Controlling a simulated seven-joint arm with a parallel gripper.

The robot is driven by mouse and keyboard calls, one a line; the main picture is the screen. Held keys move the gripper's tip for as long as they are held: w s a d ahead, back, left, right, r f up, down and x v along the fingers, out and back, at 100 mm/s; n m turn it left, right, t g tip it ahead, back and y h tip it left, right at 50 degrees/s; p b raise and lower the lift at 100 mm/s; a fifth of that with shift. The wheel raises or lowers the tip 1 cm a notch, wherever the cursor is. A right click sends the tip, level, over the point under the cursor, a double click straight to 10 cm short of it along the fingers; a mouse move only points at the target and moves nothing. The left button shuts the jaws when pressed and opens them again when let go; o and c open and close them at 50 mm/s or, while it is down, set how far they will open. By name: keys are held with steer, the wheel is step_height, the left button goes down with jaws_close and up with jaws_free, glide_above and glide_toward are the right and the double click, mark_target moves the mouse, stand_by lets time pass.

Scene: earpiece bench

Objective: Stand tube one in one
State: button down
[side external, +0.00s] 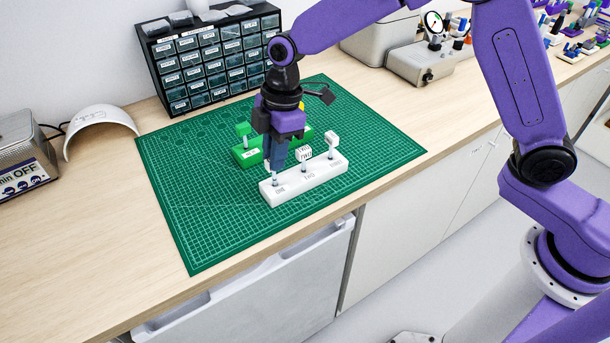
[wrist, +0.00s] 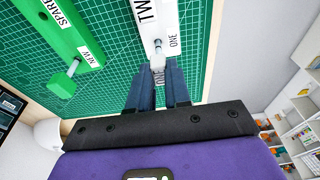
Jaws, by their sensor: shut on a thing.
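The white rack (side external: 318,175) lies on the mat with its labels ONE, TWO and THREE; it also shows in the wrist view (wrist: 165,12). My gripper (side external: 275,168) is over its ONE end, pointing down. It is shut on tube one, a small pale piece with a label, mostly hidden between the fingers (wrist: 158,92). A clear shiny stem (side external: 274,181) shows below the fingertips at ONE. I cannot tell how deep it sits. White-headed tubes stand at TWO (side external: 304,153) and THREE (side external: 332,139).
A green rack (side external: 249,158) labelled NEW and SPARE lies behind the white rack, partly hidden by my gripper. A green-headed piece (side external: 243,129) stands at NEW. A drawer cabinet (side external: 209,64) stands behind the green mat (side external: 215,235). The mat's front left is clear.

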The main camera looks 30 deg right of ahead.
steer(key=shift+f, duration=0.7)
steer(key=c, duration=1)
jaws_free()
steer(key=d+r, duration=0.3)
steer(key=r, duration=1.4)
steer(key=shift+w+d, duration=0.15)
steer(key=shift+d, duration=0.05)
steer(key=s+d+f+m+h, duration=0.1)
steer(key=s+d+f, duration=0.4)
steer(key=s+d, duration=0.5)
steer(key=s+d+f+m, duration=0.4)
steer(key=s+d, duration=0.7)
steer(key=s, duration=0.8)
steer(key=shift+s+d+f+h, duration=0.2)
steer(key=shift+f+h, duration=0.2)
steer(key=shift+f, duration=0.15)
